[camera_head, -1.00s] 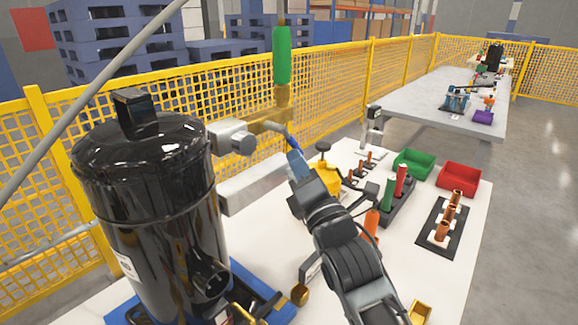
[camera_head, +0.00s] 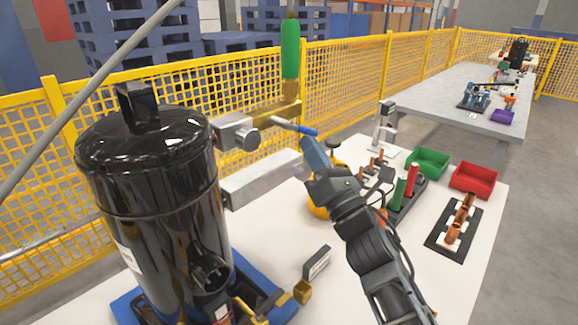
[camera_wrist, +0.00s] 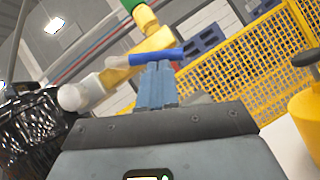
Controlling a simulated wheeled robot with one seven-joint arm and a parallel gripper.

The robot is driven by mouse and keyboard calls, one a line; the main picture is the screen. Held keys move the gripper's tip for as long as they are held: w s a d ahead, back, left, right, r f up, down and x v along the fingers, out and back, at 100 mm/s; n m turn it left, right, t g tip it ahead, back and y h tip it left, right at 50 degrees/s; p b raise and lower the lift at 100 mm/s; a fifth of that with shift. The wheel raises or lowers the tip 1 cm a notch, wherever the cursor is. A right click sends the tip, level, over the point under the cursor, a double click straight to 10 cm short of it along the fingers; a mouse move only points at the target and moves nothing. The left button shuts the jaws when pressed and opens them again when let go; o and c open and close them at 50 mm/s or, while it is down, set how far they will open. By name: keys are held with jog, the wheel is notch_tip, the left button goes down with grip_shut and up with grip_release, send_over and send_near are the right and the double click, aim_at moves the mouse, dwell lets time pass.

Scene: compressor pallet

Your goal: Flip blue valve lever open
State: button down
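The blue valve lever (camera_head: 301,129) sticks out to the right from the brass valve (camera_head: 272,113), nearly level with a slight downward tilt. It also shows in the wrist view (camera_wrist: 155,57), lying crosswise at my fingertips. My gripper (camera_head: 307,140) comes from the lower right, with its tips just below the lever's blue handle. In the wrist view the blue-grey fingers (camera_wrist: 157,66) are together, with the lever across their ends rather than between them. The tips look to be touching the lever or very close to it.
The black compressor tank (camera_head: 150,185) stands at left. A green cylinder (camera_head: 290,48) rises above the valve. Green (camera_head: 428,163) and red (camera_head: 474,180) bins and a black rack of copper pieces (camera_head: 440,242) lie right of my arm. A yellow mesh fence (camera_head: 340,80) runs behind.

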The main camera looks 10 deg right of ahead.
jog(key=shift+w+d+r+n+g+y+b, duration=0.3)
jog(key=shift+n+g+y+b, duration=0.2)
jog(key=shift+n+y+b, duration=0.9)
jog(key=shift+w+d+r+n+g+y+b, duration=0.2)
jog(key=shift+r+n+g+y+b, duration=0.55)
jog(key=shift+n, duration=1.2)
jog(key=shift+w+d+r+n+g+y+b, duration=0.15)
jog(key=shift+d+n+g+y+b, duration=0.15)
jog(key=shift+n+y+b, duration=0.9)
jog(key=shift+n+p, duration=0.35)
jog(key=shift+n, duration=0.2)
jog(key=shift+f, duration=0.1)
jog(key=w+a+f+b+v, duration=0.1)
jog(key=b+v, duration=0.5)
jog(key=v, duration=0.6)
jog(key=shift+s+d+f, duration=0.2)
jog(key=shift+f, duration=0.75)
